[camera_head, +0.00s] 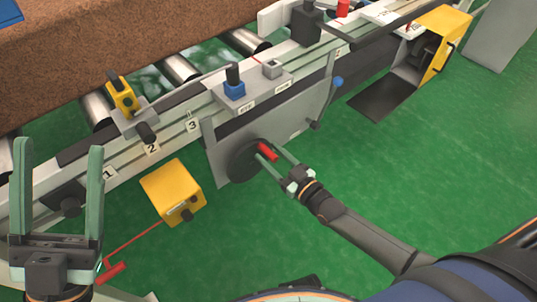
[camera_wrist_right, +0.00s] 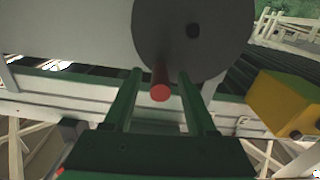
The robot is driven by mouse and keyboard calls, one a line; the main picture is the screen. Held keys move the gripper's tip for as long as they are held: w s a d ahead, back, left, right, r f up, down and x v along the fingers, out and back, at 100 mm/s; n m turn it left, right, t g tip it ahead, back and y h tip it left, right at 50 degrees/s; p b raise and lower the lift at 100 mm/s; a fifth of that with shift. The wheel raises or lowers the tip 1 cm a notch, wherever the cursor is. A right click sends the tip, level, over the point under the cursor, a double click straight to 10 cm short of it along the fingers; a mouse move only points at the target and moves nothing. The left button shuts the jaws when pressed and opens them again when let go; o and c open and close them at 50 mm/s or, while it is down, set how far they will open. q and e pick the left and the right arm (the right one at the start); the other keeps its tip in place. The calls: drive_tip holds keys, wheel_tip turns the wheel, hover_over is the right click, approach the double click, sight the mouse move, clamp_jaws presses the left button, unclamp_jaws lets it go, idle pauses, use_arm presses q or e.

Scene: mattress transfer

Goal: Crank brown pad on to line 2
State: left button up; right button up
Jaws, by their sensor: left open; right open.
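The brown pad (camera_head: 150,50) lies on rollers at the upper left in the head view. The number plates 1, 2 (camera_head: 152,149) and 3 (camera_head: 193,125) sit along the grey rail. A dark crank disc (camera_head: 243,161) with a red handle (camera_head: 268,152) is on the grey panel; in the right wrist view the red handle (camera_wrist_right: 160,84) points at the camera. My right gripper (camera_head: 271,156) is open, its fingers on either side of the red handle. I cannot tell whether they touch it. My left gripper (camera_head: 60,160) is open and empty, at the left.
A yellow pointer block (camera_head: 121,95) stands on the rail near line 2. A blue button block (camera_head: 234,90) is above the panel. Green floor (camera_head: 430,170) is clear at right.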

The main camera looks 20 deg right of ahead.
drive_tip(key=shift+w+a, duration=0.25)
drive_tip(key=shift+w, duration=0.35)
clamp_jaws()
idle(1.1)
